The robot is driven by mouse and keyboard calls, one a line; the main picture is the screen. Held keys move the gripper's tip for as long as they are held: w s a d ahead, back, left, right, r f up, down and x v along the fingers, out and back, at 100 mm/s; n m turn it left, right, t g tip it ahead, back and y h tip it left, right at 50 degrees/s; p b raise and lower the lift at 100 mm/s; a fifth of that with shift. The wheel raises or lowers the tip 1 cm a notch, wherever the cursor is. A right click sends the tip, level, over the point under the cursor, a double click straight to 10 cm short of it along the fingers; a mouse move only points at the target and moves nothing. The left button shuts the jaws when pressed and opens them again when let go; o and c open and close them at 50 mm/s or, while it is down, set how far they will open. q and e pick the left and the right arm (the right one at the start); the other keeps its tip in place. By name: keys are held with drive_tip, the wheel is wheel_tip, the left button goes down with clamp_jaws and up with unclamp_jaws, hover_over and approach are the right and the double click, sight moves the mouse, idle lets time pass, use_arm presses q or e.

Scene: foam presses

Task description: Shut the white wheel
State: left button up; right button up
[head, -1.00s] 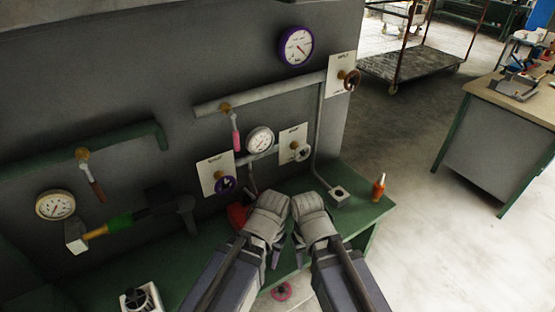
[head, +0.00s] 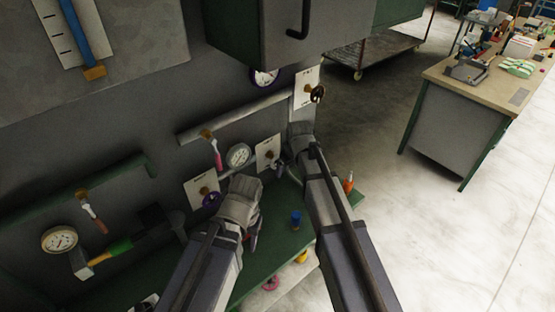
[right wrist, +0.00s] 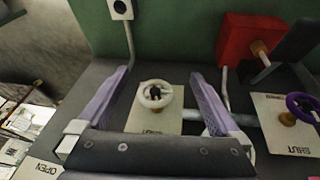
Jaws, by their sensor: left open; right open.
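The white wheel (right wrist: 156,94) stands on a pale plate (right wrist: 142,118) in the right wrist view, between the two spread purple fingers of my right gripper (right wrist: 160,76). The fingers are open, one on each side of the wheel, and I see no grip on it. In the head view the plate (head: 267,152) shows, while my right gripper (head: 290,165) covers much of the wheel. My left gripper (head: 250,232) is open, low over the green bench, below and right of the purple wheel (head: 211,199).
A pressure gauge (head: 238,156) and a pink-handled lever (head: 217,157) are close to the left of the plate. A blue-topped item (head: 296,218) and an orange bottle (head: 348,184) stand on the green bench (head: 272,262). A dark cabinet (head: 295,40) overhangs above.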

drive_tip(key=w+a+n+t, duration=0.1)
drive_tip(key=w+a+n, duration=0.15)
drive_tip(key=w, duration=0.35)
drive_tip(key=shift+m, duration=0.45)
drive_tip(key=b+x, duration=0.7)
drive_tip(key=shift+w+a, duration=0.1)
drive_tip(key=shift+a, duration=0.25)
drive_tip(key=c, duration=1.1)
